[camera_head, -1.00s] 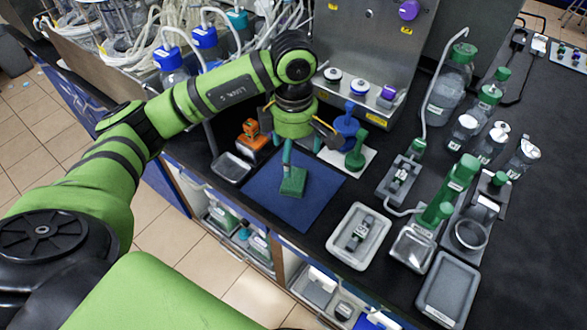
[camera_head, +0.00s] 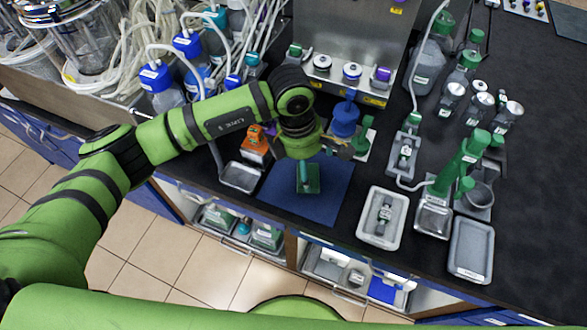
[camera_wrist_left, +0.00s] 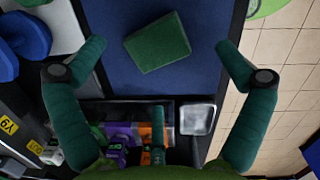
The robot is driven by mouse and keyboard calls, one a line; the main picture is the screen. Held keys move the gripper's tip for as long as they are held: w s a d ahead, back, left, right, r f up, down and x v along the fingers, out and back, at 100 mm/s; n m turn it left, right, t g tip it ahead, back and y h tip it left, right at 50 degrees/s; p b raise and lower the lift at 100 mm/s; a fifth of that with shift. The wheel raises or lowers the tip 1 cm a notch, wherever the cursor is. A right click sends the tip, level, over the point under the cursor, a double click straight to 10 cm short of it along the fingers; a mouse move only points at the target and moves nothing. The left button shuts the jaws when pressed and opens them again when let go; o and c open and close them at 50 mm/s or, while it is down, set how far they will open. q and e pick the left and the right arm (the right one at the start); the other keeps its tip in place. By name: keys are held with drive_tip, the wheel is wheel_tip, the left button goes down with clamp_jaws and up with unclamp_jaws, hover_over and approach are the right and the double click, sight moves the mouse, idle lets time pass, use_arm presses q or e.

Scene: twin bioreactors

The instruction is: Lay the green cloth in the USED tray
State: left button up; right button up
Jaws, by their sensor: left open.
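The green cloth (camera_head: 308,185) is a small, thick rectangle lying on a blue mat (camera_head: 333,196). It also shows in the left wrist view (camera_wrist_left: 158,42), slightly turned on the mat. My left gripper (camera_head: 306,166) is over the cloth in the head view. In the wrist view my left gripper's (camera_wrist_left: 160,50) two teal fingers are spread wide, one on each side of the cloth, with nothing between them touching it. A grey tray (camera_head: 471,250) with a small label stands at the right; the label is too small to read. My right gripper is not in view.
A small metal tray (camera_head: 239,177) is left of the mat, beside an orange device (camera_head: 256,144). A white tray (camera_head: 381,217) holding a dark item stands right of the mat. A blue stand (camera_head: 345,119) and green-topped glassware crowd the back. Bare black bench lies at far right.

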sight(310, 176)
use_arm(q)
drive_tip(key=shift+w+d+f+p, duration=0.1)
drive_tip(key=shift+d+f+p, duration=0.05)
drive_tip(key=shift+f+p, duration=0.3)
drive_tip(key=shift+d+f+p, duration=0.15)
drive_tip(key=shift+f+p, duration=0.2)
drive_tip(key=shift+f, duration=0.2)
drive_tip(key=shift+w+f, duration=0.1)
drive_tip(key=shift+f, duration=0.65)
drive_tip(key=shift+w+a+f+p, duration=0.1)
drive_tip(key=shift+f+p, duration=0.2)
drive_tip(key=shift+f, duration=0.6)
drive_tip(key=shift+c, duration=0.8)
drive_tip(key=c, duration=1)
drive_tip(key=shift+c, duration=0.4)
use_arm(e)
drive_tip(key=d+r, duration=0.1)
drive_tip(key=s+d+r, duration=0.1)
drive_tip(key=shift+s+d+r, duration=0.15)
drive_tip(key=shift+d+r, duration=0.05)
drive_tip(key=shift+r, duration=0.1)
use_arm(q)
drive_tip(key=shift+r, duration=0.1)
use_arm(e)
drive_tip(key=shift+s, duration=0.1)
